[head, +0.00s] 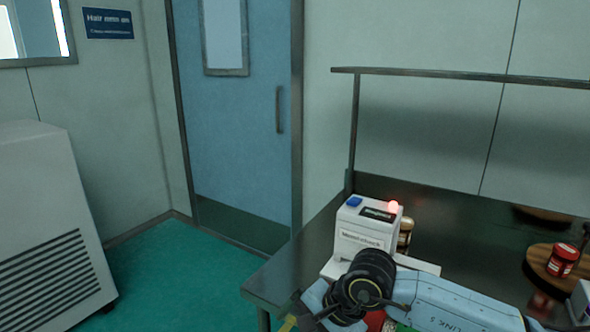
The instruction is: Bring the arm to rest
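One of my arms crosses the bottom of the head view, with a pale blue link marked "LINK 5" and a black round joint. It lies in front of the table's near part. No gripper fingers can be made out, and I cannot tell what the hand end holds. A white device (362,228) with a blue button and a lit red lamp (393,206) stands on the dark metal table (283,272), just behind the arm's black joint. The joint hides part of the device's base.
A red jar (562,260) stands on a round wooden board (538,257) at the right. A jar (405,234) is partly hidden behind the device. A metal rail (460,76) runs above the table. A white louvred cabinet (50,225) stands left; green floor before the blue door (240,130) is clear.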

